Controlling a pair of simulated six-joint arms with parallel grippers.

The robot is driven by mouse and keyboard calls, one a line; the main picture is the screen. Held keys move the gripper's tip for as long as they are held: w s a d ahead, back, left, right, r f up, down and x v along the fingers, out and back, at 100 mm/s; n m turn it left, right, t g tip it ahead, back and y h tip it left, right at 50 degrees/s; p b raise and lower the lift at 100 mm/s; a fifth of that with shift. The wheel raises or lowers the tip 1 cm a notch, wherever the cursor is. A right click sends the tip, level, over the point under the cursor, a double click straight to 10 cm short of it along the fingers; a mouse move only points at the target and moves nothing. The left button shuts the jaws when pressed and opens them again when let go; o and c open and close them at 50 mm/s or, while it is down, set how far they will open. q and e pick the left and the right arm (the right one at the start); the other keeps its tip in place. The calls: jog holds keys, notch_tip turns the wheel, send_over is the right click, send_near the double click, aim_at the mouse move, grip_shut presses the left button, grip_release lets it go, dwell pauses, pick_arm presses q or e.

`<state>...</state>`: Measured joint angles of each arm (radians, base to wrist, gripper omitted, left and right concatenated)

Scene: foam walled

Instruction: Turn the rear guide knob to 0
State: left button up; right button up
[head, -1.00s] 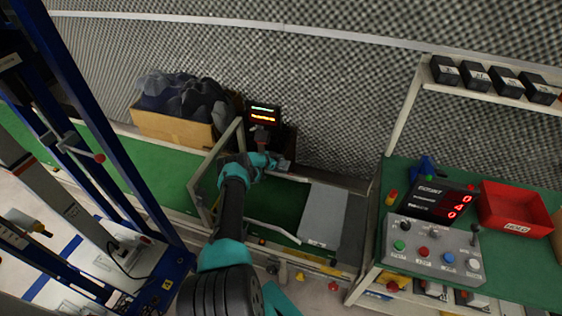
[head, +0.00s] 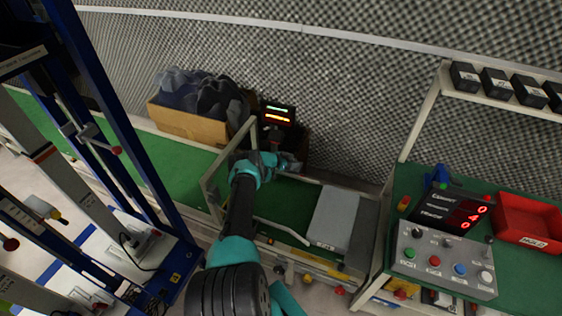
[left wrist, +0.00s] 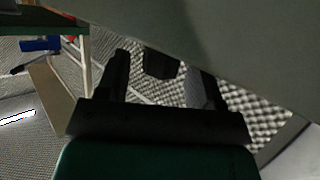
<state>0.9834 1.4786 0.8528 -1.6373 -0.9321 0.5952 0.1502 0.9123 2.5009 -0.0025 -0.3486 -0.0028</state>
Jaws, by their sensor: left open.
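My left arm reaches over the green conveyor to its far side, and its dark left gripper (head: 290,162) is at the rear rail. The left wrist view shows its two dark fingers apart (left wrist: 162,85), with a dark blocky piece (left wrist: 160,65) between them. That piece may be the rear guide knob, but I cannot tell for sure. No knob dial or number is readable, and the gripper covers that spot in the head view. My right gripper is not in view.
A small lit display (head: 278,115) stands just behind the gripper. A metal frame (head: 213,180) spans the belt to the left, and a grey plate (head: 335,218) lies to the right. A cardboard box (head: 190,124) of dark pieces and a control panel (head: 445,260) flank the area.

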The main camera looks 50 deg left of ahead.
pick_arm(q)
jog(key=v, duration=1.1)
jog(key=shift+s+r, duration=0.2)
jog(key=shift+w+d, duration=0.1)
jog(key=s+d+r+n+y, duration=0.1)
jog(key=s+d+n+y, duration=0.3)
jog(key=d+n+y, duration=0.2)
jog(key=shift+d+r+n+y, duration=0.3)
jog(key=shift+d+r+y, duration=0.1)
jog(key=shift+d+y, duration=0.7)
